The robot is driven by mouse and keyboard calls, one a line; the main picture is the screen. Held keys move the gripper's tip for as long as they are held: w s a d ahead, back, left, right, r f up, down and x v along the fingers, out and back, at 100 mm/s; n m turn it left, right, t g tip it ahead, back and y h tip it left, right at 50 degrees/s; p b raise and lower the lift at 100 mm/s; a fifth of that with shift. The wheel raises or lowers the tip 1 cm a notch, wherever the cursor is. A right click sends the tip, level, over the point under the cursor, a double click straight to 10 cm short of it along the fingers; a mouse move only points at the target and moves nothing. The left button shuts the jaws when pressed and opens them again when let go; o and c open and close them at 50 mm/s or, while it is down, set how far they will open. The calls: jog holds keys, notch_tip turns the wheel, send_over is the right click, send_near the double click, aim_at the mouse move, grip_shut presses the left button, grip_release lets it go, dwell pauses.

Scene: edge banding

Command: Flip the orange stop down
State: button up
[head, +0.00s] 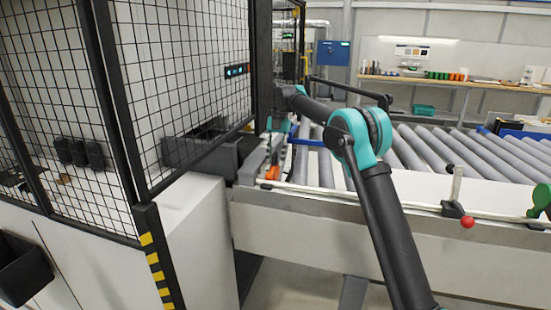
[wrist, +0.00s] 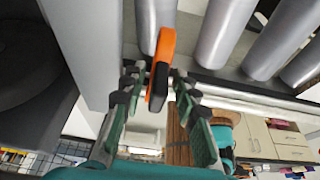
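The orange stop (wrist: 164,45) shows in the wrist view as an orange bar with a black end, close in front of metal rollers. My gripper (wrist: 158,80) is open, with a green-and-black finger on each side of the stop's black end. Narrow gaps seem to show on both sides; I cannot tell whether either finger touches it. In the head view, my arm reaches over the front left end of the roller conveyor. A small orange part (head: 272,172) shows there at the conveyor's edge; I cannot tell whether it is the same stop. My fingers are not clear in that view.
The roller conveyor (head: 420,150) extends to the right. A black mesh guard fence (head: 180,80) and a dark machine part (head: 200,150) stand close to the left of my arm's end. A red ball knob (head: 467,222) sits at the conveyor's front edge.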

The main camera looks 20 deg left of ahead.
jog(key=shift+r, duration=0.2)
jog(key=v, duration=0.7)
jog(key=shift+r, duration=0.1)
dwell(0.5)
